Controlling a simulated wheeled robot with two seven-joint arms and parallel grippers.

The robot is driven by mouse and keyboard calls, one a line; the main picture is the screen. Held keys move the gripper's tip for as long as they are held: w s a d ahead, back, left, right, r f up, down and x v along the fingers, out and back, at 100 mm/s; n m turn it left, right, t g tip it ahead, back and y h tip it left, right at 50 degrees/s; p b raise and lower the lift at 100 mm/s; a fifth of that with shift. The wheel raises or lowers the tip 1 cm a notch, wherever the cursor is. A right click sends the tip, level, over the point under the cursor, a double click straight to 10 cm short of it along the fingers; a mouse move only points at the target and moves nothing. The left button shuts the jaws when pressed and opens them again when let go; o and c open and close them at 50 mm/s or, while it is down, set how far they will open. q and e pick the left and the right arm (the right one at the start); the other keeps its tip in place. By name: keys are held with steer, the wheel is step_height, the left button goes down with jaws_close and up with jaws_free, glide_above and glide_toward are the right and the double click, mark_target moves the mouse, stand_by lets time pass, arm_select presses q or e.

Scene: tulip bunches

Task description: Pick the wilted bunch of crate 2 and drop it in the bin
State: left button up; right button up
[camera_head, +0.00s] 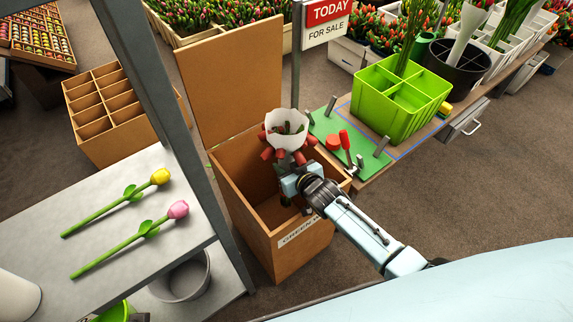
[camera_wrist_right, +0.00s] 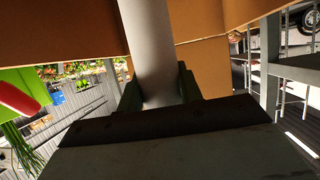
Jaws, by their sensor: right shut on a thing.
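The wilted bunch (camera_head: 286,128) has a white wrap with its wide end up and red tulip heads drooping around it. My right gripper (camera_head: 297,183) is shut on it and holds it over the open mouth of the wooden bin (camera_head: 290,262). The bin's front label reads "GREEN W", the rest hidden by my arm. In the right wrist view the pale wrap (camera_wrist_right: 153,45) stands between the two fingers (camera_wrist_right: 160,90). A lime-green crate (camera_head: 383,118) with several compartments stands at the right, green stems in its far part; no crate number shows. My left gripper is not in view.
The bin's raised lid (camera_head: 232,75) stands behind its opening. A green mat (camera_head: 335,128) with small tools lies on the bench beside the bin. A grey shelf (camera_head: 110,245) with two loose tulips is at the left. A sign post (camera_head: 297,75) rises behind.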

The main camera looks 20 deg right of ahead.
steer(key=o, duration=1.9)
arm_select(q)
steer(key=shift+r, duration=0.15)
arm_select(e)
steer(key=shift+s+r, duration=0.1)
steer(key=shift+s, duration=0.05)
